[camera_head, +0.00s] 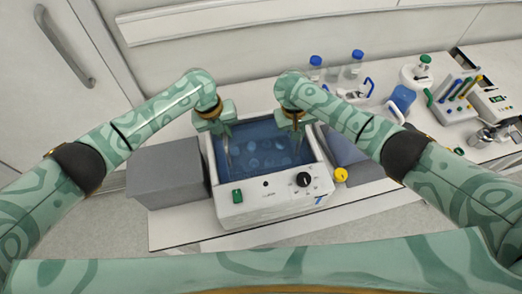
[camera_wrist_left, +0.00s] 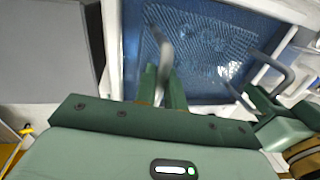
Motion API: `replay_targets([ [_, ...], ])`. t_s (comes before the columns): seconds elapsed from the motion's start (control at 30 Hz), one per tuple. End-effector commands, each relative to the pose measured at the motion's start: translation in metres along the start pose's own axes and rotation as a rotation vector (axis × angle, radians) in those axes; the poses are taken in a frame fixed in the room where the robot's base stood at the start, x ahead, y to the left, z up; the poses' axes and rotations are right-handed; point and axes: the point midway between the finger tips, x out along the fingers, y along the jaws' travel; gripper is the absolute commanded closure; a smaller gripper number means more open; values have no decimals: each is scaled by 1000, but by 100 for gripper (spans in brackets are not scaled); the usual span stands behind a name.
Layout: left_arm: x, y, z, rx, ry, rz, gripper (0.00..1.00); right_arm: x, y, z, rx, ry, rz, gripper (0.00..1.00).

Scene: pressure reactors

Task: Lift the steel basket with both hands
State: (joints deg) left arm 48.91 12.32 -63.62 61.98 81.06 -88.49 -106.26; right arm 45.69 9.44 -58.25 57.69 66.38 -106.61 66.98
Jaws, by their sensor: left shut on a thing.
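The steel basket (camera_wrist_left: 205,50) sits inside the blue-lit bath of a white box-shaped unit. Its mesh floor shows in the left wrist view. In the head view its left handle (camera_head: 228,150) hangs below my left gripper (camera_head: 221,130), and its right handle lies below my right gripper (camera_head: 296,122). In the left wrist view, my left gripper (camera_wrist_left: 162,88) is shut on the left handle (camera_wrist_left: 163,48). My right gripper (camera_wrist_left: 264,103) is at the right handle (camera_wrist_left: 286,76); whether its fingers close on it is unclear.
The white bath unit (camera_head: 262,212) has a green switch and black knob at its front. A grey box (camera_head: 165,172) stands at its left. Blue-capped bottles (camera_head: 356,62) stand behind, with several lab items and racks (camera_head: 455,95) at the right.

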Motion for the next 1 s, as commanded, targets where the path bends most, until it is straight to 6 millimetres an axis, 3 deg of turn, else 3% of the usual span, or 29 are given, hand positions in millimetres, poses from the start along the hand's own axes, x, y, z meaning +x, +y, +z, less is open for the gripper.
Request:
replay_targets([
  [0.37,-4,-1,1,0,-2,-1,100,-4,1,-1,0,2,1,100],
  [0.8,-49,-10,1,1,-8,-1,100,-49,10,-1,1,7,2,100],
  [1.0,-54,-11,1,1,-8,-1,100,-54,11,-1,1,7,2,100],
])
